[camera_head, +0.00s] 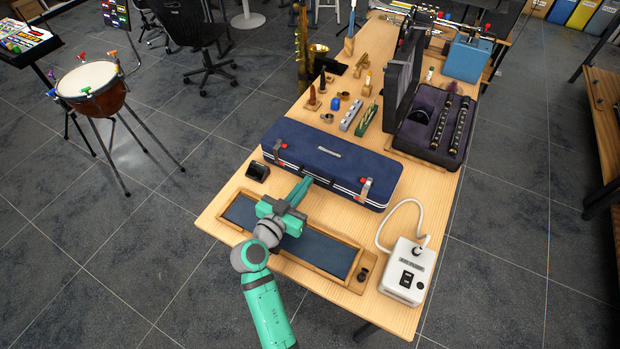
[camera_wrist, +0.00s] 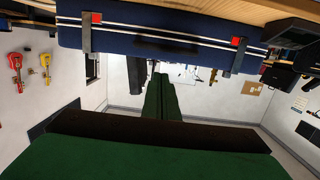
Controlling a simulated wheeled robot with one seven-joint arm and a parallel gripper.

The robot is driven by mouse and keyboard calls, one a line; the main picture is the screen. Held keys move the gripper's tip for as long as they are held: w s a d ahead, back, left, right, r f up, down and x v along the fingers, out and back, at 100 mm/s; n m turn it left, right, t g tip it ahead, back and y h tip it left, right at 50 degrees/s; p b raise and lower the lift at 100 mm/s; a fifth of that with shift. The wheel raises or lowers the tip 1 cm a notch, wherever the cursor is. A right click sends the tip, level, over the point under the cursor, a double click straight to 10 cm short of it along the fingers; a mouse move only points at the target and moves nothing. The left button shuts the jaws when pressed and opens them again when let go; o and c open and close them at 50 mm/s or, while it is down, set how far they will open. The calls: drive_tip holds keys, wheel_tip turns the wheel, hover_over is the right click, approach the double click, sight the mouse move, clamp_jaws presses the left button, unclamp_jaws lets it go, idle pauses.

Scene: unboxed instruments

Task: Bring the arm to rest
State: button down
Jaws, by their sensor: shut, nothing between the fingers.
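My arm reaches in from the bottom of the head view, green and grey. My gripper (camera_head: 302,186) is shut and empty. It is above the wooden tray (camera_head: 300,262) with a dark blue lining, and its fingertips point toward the closed blue case (camera_head: 335,158). Whether the fingertips touch the case cannot be told. In the wrist view the closed green fingers (camera_wrist: 161,90) point ahead, with the blue case (camera_wrist: 150,40) across the top of the picture. My gripper and wrist hide part of the tray's left half.
A white box (camera_head: 405,275) with a cable stands right of the tray. A small black item (camera_head: 258,171) lies left of the case. Behind are an open dark case (camera_head: 432,125) and several small parts. A kettledrum (camera_head: 90,88) stands on the floor at left.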

drive_tip(key=s+a+f, duration=0.2)
drive_tip(key=s, duration=0.1)
drive_tip(key=s+a+f, duration=0.1)
drive_tip(key=s, duration=0.1)
drive_tip(key=shift+s+f, duration=0.15)
drive_tip(key=shift+f, duration=0.05)
